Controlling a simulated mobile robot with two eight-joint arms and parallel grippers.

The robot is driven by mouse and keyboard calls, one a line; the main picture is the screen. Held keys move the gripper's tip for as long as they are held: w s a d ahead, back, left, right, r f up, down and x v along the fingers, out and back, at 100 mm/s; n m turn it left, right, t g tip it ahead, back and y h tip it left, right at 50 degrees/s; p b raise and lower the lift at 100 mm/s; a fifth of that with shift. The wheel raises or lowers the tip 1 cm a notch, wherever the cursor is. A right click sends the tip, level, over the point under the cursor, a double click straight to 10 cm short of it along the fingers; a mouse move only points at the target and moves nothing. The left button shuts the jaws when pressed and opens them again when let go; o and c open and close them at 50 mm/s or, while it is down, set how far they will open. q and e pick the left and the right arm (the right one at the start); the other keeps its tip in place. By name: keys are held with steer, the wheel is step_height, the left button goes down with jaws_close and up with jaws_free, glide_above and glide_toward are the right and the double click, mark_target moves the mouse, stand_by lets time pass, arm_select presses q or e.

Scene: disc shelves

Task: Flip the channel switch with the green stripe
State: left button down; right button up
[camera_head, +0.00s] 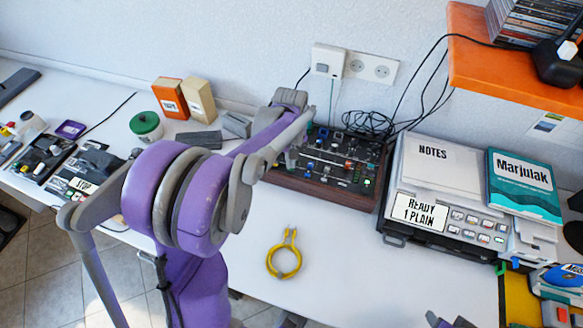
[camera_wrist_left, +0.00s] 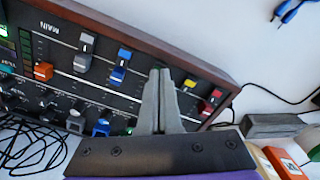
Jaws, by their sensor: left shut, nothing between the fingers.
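The dark mixer panel with a wooden frame (camera_head: 318,184) lies on the white desk. My left gripper (camera_head: 291,158) is over its left part. In the left wrist view the left gripper (camera_wrist_left: 160,72) is shut and empty, its fingertips over the panel. Around it are a blue fader (camera_wrist_left: 120,66), a grey fader (camera_wrist_left: 85,50), an orange fader (camera_wrist_left: 43,70), a yellow cap (camera_wrist_left: 189,84) and a red cap (camera_wrist_left: 211,100). A small green patch shows beside the fingers, mostly hidden; I cannot tell whether it is the striped switch.
To the right stand a device labelled READY 1 PLAIN (camera_head: 421,212) and a Marjutak book (camera_head: 524,184). An orange shelf (camera_head: 490,68) overhangs at upper right. Black cables (camera_head: 369,123) lie behind the panel.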

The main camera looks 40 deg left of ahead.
arm_select(q)
steer(key=shift+f+b, duration=0.6)
steer(key=shift+f, duration=0.25)
stand_by(0.7)
steer(key=shift+r+p, duration=2.1)
steer(key=shift+r, duration=1.45)
steer(key=s+d+r+m+t, duration=0.1)
steer(key=s+d+m+t, duration=0.4)
steer(key=s+d+m, duration=0.4)
steer(key=s+d, duration=0.6)
steer(key=d, duration=0.1)
steer(key=shift+s+r+m, duration=0.2)
steer(key=shift+r+m, duration=0.1)
steer(key=shift+r, duration=0.1)
